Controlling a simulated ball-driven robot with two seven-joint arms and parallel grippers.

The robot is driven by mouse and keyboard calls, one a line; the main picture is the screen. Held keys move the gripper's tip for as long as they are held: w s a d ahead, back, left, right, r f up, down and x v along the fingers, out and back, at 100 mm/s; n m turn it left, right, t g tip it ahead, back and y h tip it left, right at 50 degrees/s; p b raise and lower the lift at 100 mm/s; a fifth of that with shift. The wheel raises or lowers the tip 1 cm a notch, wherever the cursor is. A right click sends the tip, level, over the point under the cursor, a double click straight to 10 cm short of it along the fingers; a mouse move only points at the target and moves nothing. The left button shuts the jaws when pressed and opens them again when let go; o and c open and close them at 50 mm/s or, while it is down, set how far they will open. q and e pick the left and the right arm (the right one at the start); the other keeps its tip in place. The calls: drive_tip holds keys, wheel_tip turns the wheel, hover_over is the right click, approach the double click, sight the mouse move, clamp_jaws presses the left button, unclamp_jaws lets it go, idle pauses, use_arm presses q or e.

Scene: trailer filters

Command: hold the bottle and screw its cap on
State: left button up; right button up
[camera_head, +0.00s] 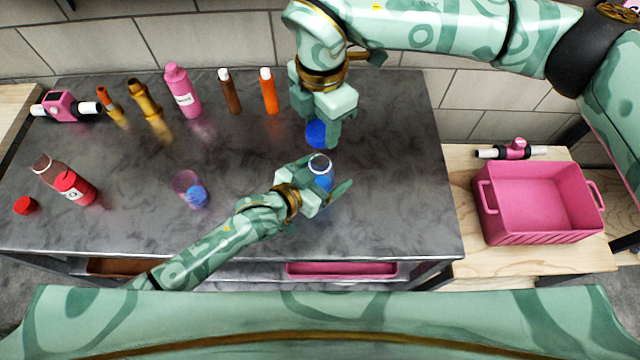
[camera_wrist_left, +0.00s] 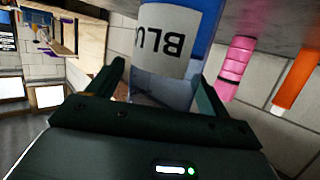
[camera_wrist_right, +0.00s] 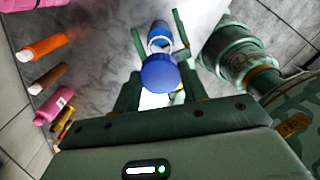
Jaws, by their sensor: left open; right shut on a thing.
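The clear bottle (camera_head: 320,165) with blue contents stands on the dark table in the head view, its open mouth up. In the left wrist view the bottle (camera_wrist_left: 170,45) shows a white label reading "BLU". My left gripper (camera_head: 328,182) is open, its fingers on either side of the bottle. My right gripper (camera_head: 322,132) is shut on the blue cap (camera_head: 315,133), above and behind the bottle in the head view. In the right wrist view the cap (camera_wrist_right: 159,74) covers part of the bottle (camera_wrist_right: 160,38). The cap looks apart from the bottle's mouth.
A clear container with blue (camera_head: 190,188) stands left of my left forearm. A red-labelled bottle (camera_head: 75,187), a loose red cap (camera_head: 25,205) and several bottles, among them a pink one (camera_head: 182,95), are farther left and back. A pink crate (camera_head: 540,200) stands on the right-hand wooden table.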

use_arm(q)
drive_tip(key=c, duration=1.5)
drive_tip(key=shift+o, duration=0.2)
use_arm(e)
hover_over(321, 157)
drive_tip(key=shift+f, duration=2.45)
drive_tip(key=shift+f, duration=0.15)
drive_tip(key=shift+f, duration=0.75)
drive_tip(key=shift+f, duration=0.6)
